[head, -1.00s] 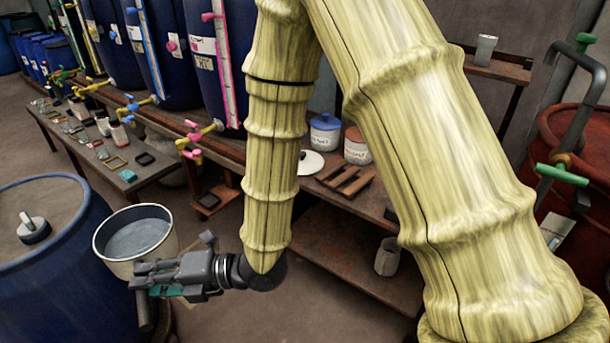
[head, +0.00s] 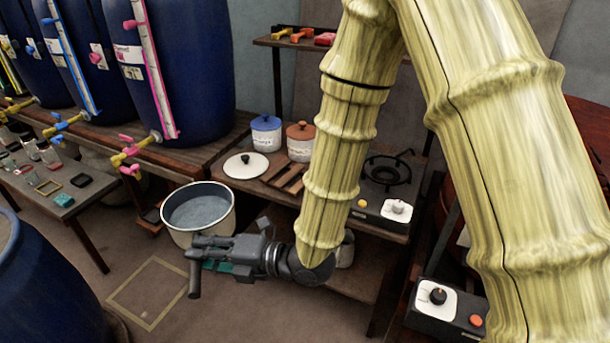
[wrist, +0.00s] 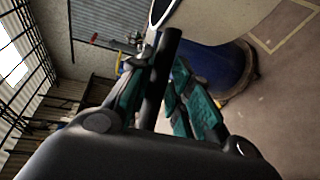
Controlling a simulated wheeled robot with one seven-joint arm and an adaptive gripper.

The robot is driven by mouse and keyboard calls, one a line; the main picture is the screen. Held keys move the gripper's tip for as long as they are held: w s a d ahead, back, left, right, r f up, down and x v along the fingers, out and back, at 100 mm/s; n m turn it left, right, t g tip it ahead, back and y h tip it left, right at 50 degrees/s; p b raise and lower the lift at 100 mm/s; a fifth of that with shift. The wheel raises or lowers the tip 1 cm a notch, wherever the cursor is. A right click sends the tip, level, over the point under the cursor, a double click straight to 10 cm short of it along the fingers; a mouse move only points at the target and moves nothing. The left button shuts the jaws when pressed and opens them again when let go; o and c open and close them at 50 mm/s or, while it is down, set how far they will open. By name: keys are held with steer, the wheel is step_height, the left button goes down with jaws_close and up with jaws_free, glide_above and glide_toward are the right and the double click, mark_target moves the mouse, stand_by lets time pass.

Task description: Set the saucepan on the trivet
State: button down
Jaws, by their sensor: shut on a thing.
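The saucepan (head: 199,212) is white outside with a dark rim and grey inside, and looks upright in the air in the head view. My gripper (head: 200,262) is shut on its dark handle, which also shows between the teal-padded fingers (wrist: 160,95) in the wrist view. Part of the pan's pale wall (wrist: 215,18) shows at the top there. The trivet looks to be the slatted wooden piece (head: 287,178) on the bench, beyond and to the right of the pan. Nothing stands on it.
A white lid (head: 245,166) lies left of the slats. A blue-lidded jar (head: 266,134) and a brown-lidded jar (head: 300,142) stand behind. A burner (head: 388,178) is to the right. Blue barrels (head: 170,70) with taps line the left. A floor square (head: 160,293) is empty.

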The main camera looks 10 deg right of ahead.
steer(key=w+m+t+h, duration=0.1)
steer(key=w, duration=0.3)
steer(key=w+d+f+m+t+h, duration=0.1)
steer(key=w+m+t, duration=0.1)
steer(key=w, duration=0.2)
steer(key=w+d+f+m+t+h, duration=0.1)
steer(key=w+t, duration=0.1)
steer(key=w, duration=0.2)
steer(key=shift+f+h, duration=0.15)
steer(key=shift+h, duration=0.15)
steer(key=w+d+f+m+t+h, duration=0.1)
steer(key=w+d+f+m+h, duration=0.1)
steer(key=w+d, duration=0.2)
steer(key=w+d+f+m+t+h+p, duration=0.1)
steer(key=w+d+f+m+h, duration=0.1)
steer(key=w, duration=0.9)
steer(key=w+d+f+m+t+h, duration=0.1)
steer(key=w+d+f+t+h, duration=0.1)
steer(key=w+d, duration=0.4)
steer(key=shift+w+d+f+m+p, duration=0.25)
steer(key=shift+w+f+m+p, duration=0.15)
steer(key=shift+w+f, duration=0.5)
steer(key=shift+w+r, duration=0.1)
steer(key=shift+w, duration=0.05)
steer(key=c, duration=1.3)
jaws_free()
